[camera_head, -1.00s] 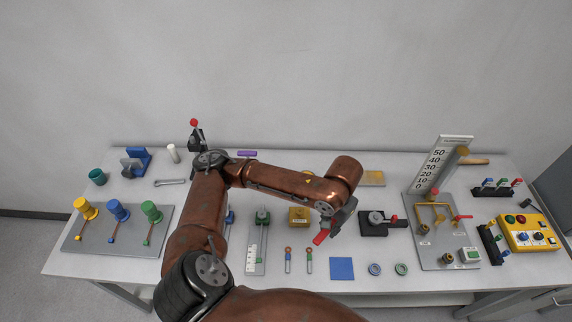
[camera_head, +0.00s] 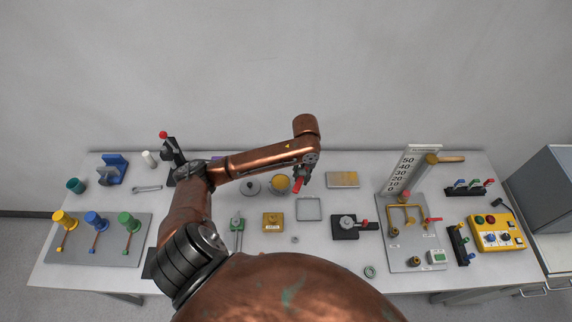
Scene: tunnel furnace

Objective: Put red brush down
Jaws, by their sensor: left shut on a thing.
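My left gripper (camera_head: 301,177), on the copper arm from the left, is shut on the red brush (camera_head: 298,187). Only a short red part of the brush shows below the jaws. The gripper is over the middle back of the table, just right of a round yellow dish (camera_head: 279,183). I cannot tell whether the brush touches the table or the dish. My right gripper is not in view.
A grey lidded pan (camera_head: 250,187) is left of the dish, a grey square frame (camera_head: 309,209) in front, and a yellow-topped plate (camera_head: 343,180) to the right. A black device (camera_head: 346,228) and a gauge board (camera_head: 408,259) stand further right.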

